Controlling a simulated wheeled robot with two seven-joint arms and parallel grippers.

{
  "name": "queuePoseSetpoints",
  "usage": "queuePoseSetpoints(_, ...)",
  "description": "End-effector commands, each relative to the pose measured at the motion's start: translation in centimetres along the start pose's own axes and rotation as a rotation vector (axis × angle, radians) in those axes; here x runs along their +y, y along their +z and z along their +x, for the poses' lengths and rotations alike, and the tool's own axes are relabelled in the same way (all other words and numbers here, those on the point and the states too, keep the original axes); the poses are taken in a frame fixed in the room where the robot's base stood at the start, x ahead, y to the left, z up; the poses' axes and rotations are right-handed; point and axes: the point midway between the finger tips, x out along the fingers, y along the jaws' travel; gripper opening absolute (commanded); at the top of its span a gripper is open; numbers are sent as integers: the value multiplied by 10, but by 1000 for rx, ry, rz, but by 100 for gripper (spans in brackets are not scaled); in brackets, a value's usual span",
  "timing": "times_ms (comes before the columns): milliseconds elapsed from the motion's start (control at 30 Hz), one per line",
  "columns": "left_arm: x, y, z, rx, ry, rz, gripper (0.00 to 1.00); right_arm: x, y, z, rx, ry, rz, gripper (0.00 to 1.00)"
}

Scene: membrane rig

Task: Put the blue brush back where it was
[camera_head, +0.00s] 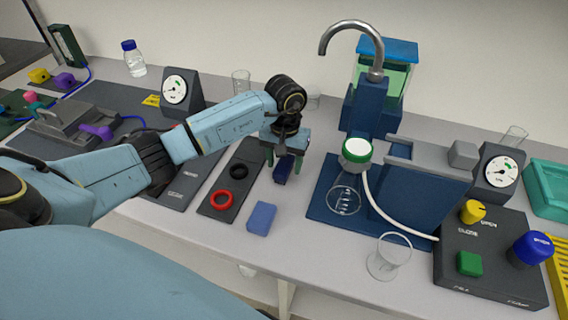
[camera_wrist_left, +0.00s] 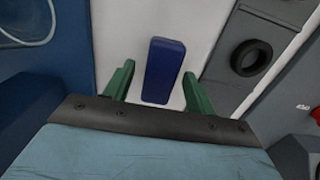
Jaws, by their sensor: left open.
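The left gripper is open and points down over the bench. My right gripper is not in view.
A blue stand base (camera_head: 322,205) with a flask (camera_head: 343,196) is to the right. A glass beaker (camera_head: 389,258) stands near the front edge.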

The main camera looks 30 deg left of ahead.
Motion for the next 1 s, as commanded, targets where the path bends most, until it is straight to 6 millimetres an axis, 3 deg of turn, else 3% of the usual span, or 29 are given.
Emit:
queuePoseSetpoints(300, -1, -1, -70, 6, -2, 0, 56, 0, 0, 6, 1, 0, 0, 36)
queuePoseSetpoints(500, 0, 0, -99, 2, -1, 0, 56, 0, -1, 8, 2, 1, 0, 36)
queuePoseSetpoints(1000, 0, 0, -109, 0, -2, -1, 56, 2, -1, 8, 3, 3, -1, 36)
